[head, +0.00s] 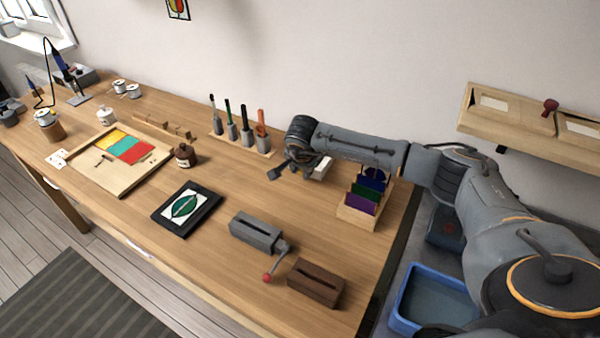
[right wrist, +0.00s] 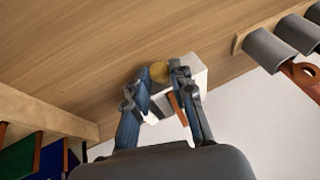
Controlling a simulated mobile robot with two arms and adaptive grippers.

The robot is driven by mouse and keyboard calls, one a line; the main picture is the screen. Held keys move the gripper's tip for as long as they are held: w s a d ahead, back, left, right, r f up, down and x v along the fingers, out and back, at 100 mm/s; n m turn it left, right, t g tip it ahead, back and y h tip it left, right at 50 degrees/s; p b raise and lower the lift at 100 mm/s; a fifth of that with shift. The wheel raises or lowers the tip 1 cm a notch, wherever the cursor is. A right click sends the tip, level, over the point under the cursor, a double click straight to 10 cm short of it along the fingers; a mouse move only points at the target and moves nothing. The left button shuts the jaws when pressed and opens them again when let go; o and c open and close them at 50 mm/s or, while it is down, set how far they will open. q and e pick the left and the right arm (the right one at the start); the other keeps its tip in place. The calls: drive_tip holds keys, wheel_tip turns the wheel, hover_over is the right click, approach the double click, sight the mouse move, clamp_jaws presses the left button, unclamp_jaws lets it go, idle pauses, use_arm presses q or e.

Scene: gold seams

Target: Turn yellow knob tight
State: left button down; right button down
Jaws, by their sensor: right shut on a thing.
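The yellow knob (right wrist: 159,71) shows in the right wrist view as a round dull-yellow piece beside a white block (right wrist: 194,72). My right gripper (right wrist: 160,80) has its two fingers on either side of the knob and is shut on it. An orange-brown strip shows low on the white block. In the head view my right gripper (head: 292,168) is low over the bench, and part of the white block (head: 323,168) shows beside it. The knob is hidden there behind the gripper. My left gripper is not in view.
A rack of coloured sheets (head: 359,205) stands right of the gripper. A tool holder (head: 243,140) stands behind to the left. A grey slotted block (head: 256,232) with a red-tipped lever and a brown block (head: 316,283) lie in front. The bench between is bare.

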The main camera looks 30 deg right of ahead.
idle(0.5)
drive_tip(key=c, duration=1.1)
unclamp_jaws()
drive_tip(key=v, duration=1.2)
drive_tip(key=shift+s+d, duration=0.2)
drive_tip(key=shift+c, duration=0.3)
